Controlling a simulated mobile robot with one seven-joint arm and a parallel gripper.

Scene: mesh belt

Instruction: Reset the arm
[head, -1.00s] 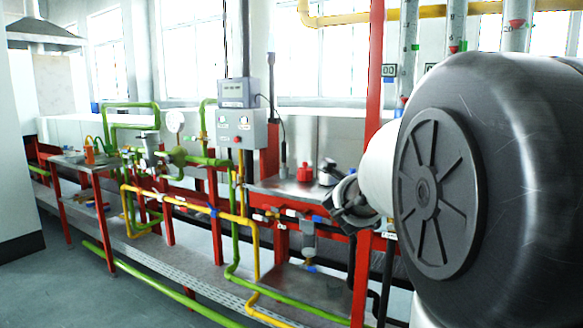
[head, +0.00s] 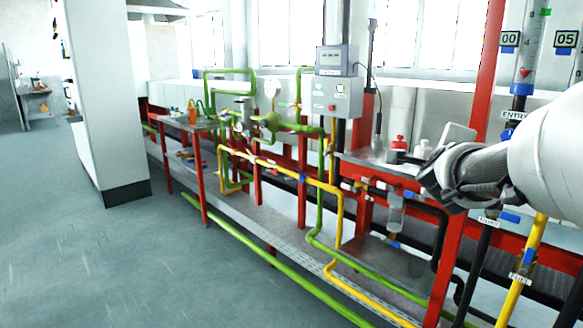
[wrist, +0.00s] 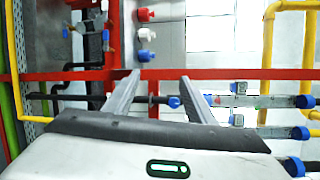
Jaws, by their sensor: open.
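My gripper (wrist: 160,92) shows in the wrist view with its two fingers spread wide and nothing between them. The fingers point toward a red frame rail and pipework. In the head view my arm enters from the right, and its dark end (head: 462,178) hangs in front of the red upright post.
A red-framed bench (head: 415,176) carries green and yellow pipes (head: 335,215) and a grey control box (head: 337,97). Red and white fittings (wrist: 146,35) show in the wrist view. A white wall block (head: 100,100) stands left. The grey floor (head: 110,270) is clear.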

